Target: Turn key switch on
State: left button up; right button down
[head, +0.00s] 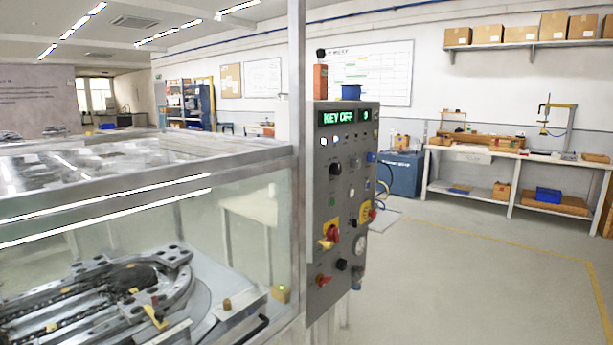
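A grey control panel (345,190) stands upright at the right end of the glass-walled enclosure. Its green-lit display (337,117) reads "KEY OFF". The panel carries a black knob (336,168), a red and yellow rotary handle (330,236), a second black knob (341,264) and a small red control (323,280) low on the left. I cannot tell for sure which of these is the key switch. A round white gauge (358,243) sits low on the right side. Neither of my grippers is in view.
The glass enclosure (240,235) fills the left and holds a metal ring track (160,262). A metal post (297,60) rises beside the panel. A workbench (510,157) stands against the far wall. A blue cabinet (402,173) is behind the panel. The floor (470,280) at right is clear.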

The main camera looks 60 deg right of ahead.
aim_at(352, 222)
jog(key=z, duration=2.15)
